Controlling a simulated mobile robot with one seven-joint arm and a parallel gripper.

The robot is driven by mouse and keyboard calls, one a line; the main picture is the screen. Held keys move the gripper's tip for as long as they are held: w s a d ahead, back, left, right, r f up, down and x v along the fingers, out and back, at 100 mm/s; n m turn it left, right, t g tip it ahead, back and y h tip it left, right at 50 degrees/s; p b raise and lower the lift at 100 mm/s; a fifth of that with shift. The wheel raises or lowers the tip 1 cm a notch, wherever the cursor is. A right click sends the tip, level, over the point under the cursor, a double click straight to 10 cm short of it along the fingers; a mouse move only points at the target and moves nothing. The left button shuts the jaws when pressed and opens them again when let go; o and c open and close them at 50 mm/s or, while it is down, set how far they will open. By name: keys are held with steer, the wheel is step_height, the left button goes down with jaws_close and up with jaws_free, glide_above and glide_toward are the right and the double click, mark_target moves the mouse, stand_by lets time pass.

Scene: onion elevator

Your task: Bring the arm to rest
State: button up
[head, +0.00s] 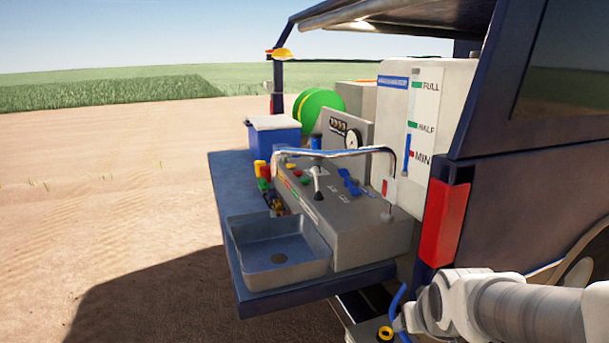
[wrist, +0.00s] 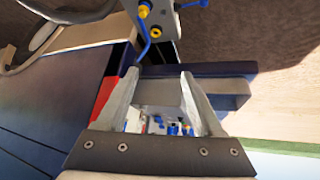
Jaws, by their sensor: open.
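My arm (head: 520,307) reaches in from the lower right corner of the head view, beside the rear corner of the dark blue vehicle. My gripper (wrist: 160,76) shows in the wrist view with its two grey fingers apart and nothing between them. Beyond the fingers, the grey console with small blue parts shows at a distance. The fingers appear clear of it. In the head view I cannot make out the fingers.
A dark blue tailgate (head: 229,183) carries a metal sink (head: 279,254), a grey control console (head: 340,215) and a blue cooler (head: 274,138). A white tank (head: 446,95) and red tail light (head: 443,222) stand near my arm. Open sandy ground (head: 100,200) lies left.

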steer(key=s+a+r, duration=0.2)
steer(key=s+r, duration=0.2)
steer(key=s, duration=0.2)
steer(key=s+a+r+g+y+p, duration=0.1)
steer(key=s+a+r, duration=0.2)
steer(key=s, duration=0.3)
steer(key=shift+s+r+g, duration=0.3)
steer(key=shift+s+r, duration=0.05)
steer(key=shift+s, duration=0.05)
stand_by(0.6)
